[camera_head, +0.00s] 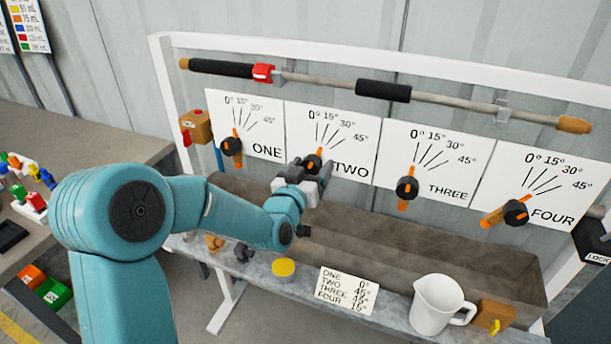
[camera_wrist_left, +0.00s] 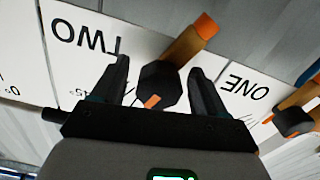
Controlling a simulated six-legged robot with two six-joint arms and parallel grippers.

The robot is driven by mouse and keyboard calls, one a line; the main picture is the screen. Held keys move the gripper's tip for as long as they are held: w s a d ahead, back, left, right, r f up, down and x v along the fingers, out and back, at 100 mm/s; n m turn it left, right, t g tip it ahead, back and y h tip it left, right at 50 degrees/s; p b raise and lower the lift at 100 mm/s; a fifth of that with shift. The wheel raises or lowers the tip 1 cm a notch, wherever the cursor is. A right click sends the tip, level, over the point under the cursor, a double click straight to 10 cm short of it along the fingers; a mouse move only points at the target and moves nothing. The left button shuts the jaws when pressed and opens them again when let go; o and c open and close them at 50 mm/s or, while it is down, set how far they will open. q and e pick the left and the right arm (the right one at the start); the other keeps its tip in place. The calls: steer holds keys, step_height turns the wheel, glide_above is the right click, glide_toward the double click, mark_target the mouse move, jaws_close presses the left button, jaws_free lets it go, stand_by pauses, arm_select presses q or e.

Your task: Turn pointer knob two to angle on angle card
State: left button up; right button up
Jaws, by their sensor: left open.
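Pointer knob two (camera_head: 313,161) is a black knob with an orange pointer, low on the white card marked TWO (camera_head: 352,140). Its pointer leans slightly right of straight up; its exact mark is hard to read. My left gripper (camera_head: 310,170) is at this knob and partly covers it. In the left wrist view, upside down, the open left fingers (camera_wrist_left: 160,80) stand on either side of the black knob (camera_wrist_left: 158,84), with gaps visible. The angle card (camera_head: 347,290) lies on the bench and lists TWO as 45°. My right gripper is not in view.
Knobs one (camera_head: 231,146), three (camera_head: 406,188) and four (camera_head: 515,212) sit on neighbouring cards. A rail with black grips (camera_head: 383,91) runs above. A brown trough (camera_head: 370,245) lies below. A white jug (camera_head: 437,304) and yellow-topped jar (camera_head: 283,268) stand in front.

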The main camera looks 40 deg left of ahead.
arm_select(q)
steer(key=b+v, duration=0.9)
steer(key=v, duration=0.7)
steer(key=shift+b, duration=0.35)
steer(key=shift+d, duration=0.15)
